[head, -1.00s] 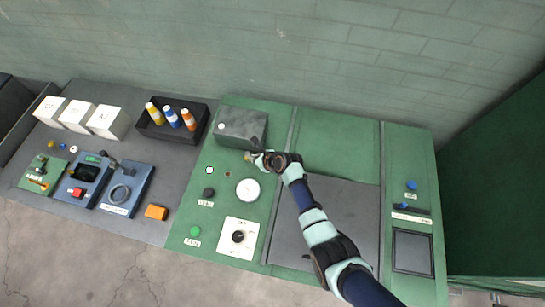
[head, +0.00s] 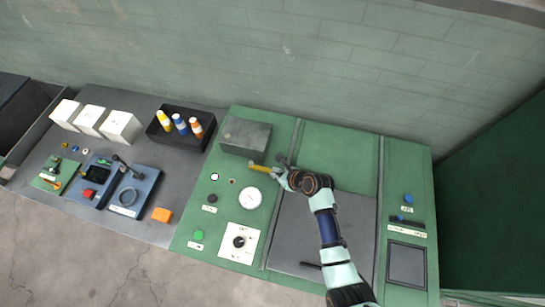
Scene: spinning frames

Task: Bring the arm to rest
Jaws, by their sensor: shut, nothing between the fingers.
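My gripper (head: 277,171) is shut and empty. It is above the green machine panel (head: 276,262), just right of the round white gauge (head: 250,198) and below the grey box (head: 245,137). A thin yellow piece (head: 260,168) shows just left of the fingertips; I cannot tell whether they touch. My arm reaches up from the bottom edge over the dark grey plate and hides part of it.
A black bin (head: 162,133) with several coloured bobbins stands left of the grey box. White boxes (head: 92,119), blue fixtures and an orange block (head: 162,214) lie on the grey table (head: 55,190). A green button (head: 198,236) and a knob sit on the panel.

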